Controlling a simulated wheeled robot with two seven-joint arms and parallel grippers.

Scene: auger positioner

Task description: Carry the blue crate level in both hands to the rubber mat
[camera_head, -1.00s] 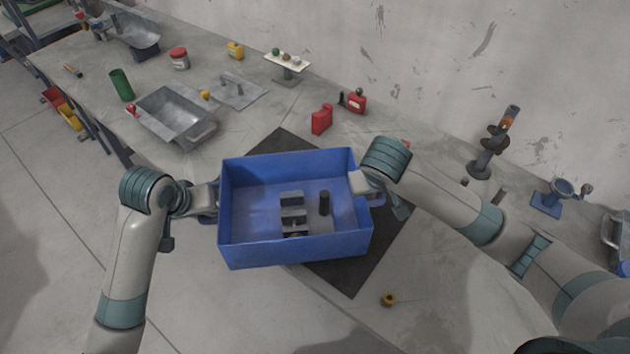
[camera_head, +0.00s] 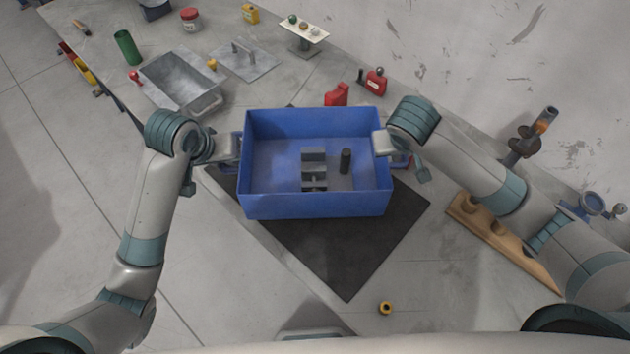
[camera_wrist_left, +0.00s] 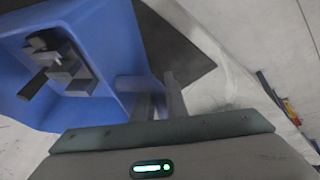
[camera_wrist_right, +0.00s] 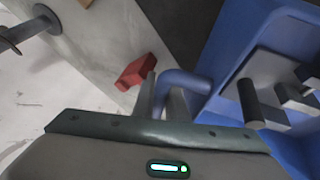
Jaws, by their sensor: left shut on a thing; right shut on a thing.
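The blue crate (camera_head: 315,206) hangs between my two grippers and looks roughly level. It holds a grey stepped block (camera_head: 313,168) and a dark upright cylinder (camera_head: 345,160). My left gripper (camera_head: 232,150) is shut on the crate's left handle; its fingers (camera_wrist_left: 158,97) show in the left wrist view. My right gripper (camera_head: 386,146) is shut on the right handle (camera_wrist_right: 186,84), seen in the right wrist view. The dark rubber mat (camera_head: 350,255) lies on the table below the crate, which hides its back part. Any gap between crate and mat is hard to judge.
A wooden block with holes (camera_head: 495,235) lies right, under my right arm. A small yellow-brown ring (camera_head: 385,308) lies near the front. The mat's front half is bare.

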